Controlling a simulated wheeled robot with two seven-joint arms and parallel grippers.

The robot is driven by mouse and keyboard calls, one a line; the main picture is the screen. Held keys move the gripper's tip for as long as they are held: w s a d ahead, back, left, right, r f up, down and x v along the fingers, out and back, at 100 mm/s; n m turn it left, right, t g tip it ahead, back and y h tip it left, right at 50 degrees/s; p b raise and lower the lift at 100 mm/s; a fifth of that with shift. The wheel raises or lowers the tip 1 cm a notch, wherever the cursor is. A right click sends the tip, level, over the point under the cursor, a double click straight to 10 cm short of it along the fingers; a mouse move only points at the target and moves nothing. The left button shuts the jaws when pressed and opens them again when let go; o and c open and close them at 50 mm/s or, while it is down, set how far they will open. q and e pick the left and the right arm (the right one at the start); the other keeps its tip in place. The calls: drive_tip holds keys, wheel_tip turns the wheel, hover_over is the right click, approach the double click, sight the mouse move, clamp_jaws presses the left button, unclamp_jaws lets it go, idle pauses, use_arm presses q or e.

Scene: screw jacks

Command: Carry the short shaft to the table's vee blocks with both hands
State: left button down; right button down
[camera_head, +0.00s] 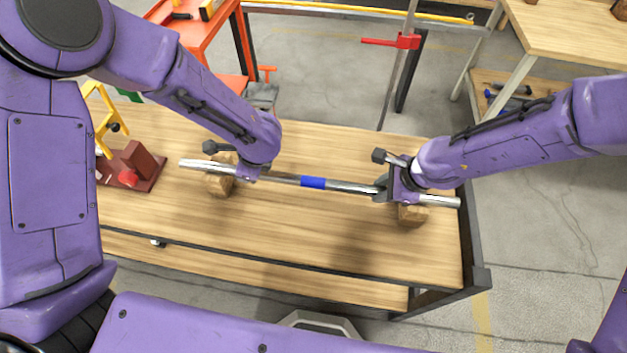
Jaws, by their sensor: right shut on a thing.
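The short shaft (350,186) is a silver bar with a blue band in its middle. It lies nearly level across the wooden table (290,228), tilted slightly down to the right in the picture. Two wooden vee blocks show under it, the left one (219,183) and the right one (411,215). Whether the shaft rests in them or is just above them, I cannot tell. My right gripper (388,190) is shut on the shaft near its right end, beside the right block. My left gripper (246,172) is at the shaft near the left block; its fingers are mostly hidden by the arm.
A dark red fixture (137,166) stands at the table's left end. An orange cart (207,35) and a grey vise (261,95) are behind the table. A red-handled clamp bar (407,41) rises behind it. The table's front strip is clear.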

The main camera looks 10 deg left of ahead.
idle(0.4)
